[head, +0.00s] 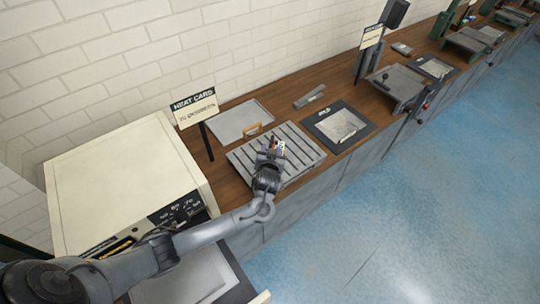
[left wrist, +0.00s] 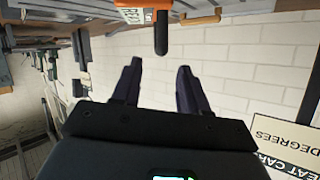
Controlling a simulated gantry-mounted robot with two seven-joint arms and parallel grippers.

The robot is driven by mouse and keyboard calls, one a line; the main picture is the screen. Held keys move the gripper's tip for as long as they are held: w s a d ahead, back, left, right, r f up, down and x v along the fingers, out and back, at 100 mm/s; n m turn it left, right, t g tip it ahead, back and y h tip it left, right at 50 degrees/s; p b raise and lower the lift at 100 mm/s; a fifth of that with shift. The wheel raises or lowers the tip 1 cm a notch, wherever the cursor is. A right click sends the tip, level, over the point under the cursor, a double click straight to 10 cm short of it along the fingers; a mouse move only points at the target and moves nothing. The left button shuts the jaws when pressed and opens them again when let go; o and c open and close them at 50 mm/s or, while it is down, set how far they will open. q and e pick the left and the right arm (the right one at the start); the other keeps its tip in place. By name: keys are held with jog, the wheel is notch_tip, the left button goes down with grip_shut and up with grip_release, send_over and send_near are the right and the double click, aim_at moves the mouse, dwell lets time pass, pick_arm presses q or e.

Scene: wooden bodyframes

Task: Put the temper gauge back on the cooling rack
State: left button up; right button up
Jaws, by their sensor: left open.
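The cooling rack is probably the grey slatted stand (head: 303,153) on the wooden bench in the head view. My left gripper (head: 272,155) is over the rack, its fingers open. Just beyond its tip is a small orange and white item (head: 278,145), likely the temper gauge, partly hidden by the gripper. The rod lies ahead of the open fingers (left wrist: 158,78), with a visible gap. I cannot tell whether the item touches the rack. My right gripper is out of view.
A heat card sign (head: 194,108) stands on a dark post left of the rack. A cream oven-like box (head: 125,180) is at left. A flat grey tray (head: 240,121) lies behind the rack, and a dark framed panel (head: 340,126) lies to its right. Blue floor is clear in front.

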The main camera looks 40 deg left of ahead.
pick_arm(q)
jog(key=s+d+f+m+g+h, duration=0.35)
jog(key=s+d+h, duration=0.35)
jog(key=s+d, duration=0.9)
jog(key=s+r+m+g, duration=0.2)
jog(key=s, duration=0.7)
jog(key=s+r+m+g+h, duration=0.1)
jog(key=s, duration=0.8)
jog(key=shift+d+r+m+g+p, duration=0.35)
jog(key=shift+r, duration=0.05)
notch_tip(320, 180, up, 24)
jog(key=p, duration=2.3)
jog(key=shift+p, duration=0.4)
